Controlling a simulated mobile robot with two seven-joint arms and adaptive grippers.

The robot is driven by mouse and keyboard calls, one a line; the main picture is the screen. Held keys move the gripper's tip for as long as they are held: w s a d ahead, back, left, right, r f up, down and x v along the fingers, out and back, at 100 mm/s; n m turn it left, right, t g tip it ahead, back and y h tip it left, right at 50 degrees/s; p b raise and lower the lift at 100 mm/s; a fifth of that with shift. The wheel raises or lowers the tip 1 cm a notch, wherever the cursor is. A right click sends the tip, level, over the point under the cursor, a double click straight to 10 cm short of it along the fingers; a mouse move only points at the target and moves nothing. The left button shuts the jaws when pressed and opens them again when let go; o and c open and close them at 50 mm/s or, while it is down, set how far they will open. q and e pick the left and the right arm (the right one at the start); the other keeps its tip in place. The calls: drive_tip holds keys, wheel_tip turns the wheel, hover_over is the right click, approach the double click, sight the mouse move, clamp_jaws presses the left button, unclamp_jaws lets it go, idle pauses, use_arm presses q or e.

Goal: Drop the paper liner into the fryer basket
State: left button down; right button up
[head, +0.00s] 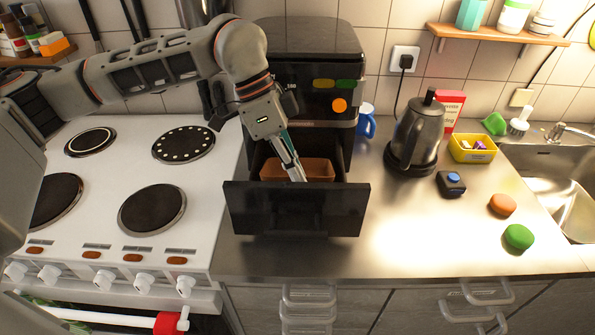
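The black air fryer (308,80) stands on the steel counter with its basket drawer (295,212) pulled out toward me. The brown paper liner (318,168) is inside the open basket, behind the drawer's front panel. The panel hides its lower part. My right gripper is out of view.
The white cooker (120,225) with several hotplates lies left of the fryer. A blue mug (366,122), a dark kettle (416,135) and a yellow tub (472,148) stand to the right. A sink (565,185) is at far right.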

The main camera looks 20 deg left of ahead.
use_arm(q)
drive_tip(key=shift+f, duration=0.15)
drive_tip(key=shift+f+b, duration=0.35)
drive_tip(key=shift+b, duration=0.1)
drive_tip(key=shift+f, duration=0.2)
drive_tip(key=c, duration=2.8)
unclamp_jaws()
drive_tip(key=shift+o, duration=1.2)
drive_tip(key=shift+r, duration=0.2)
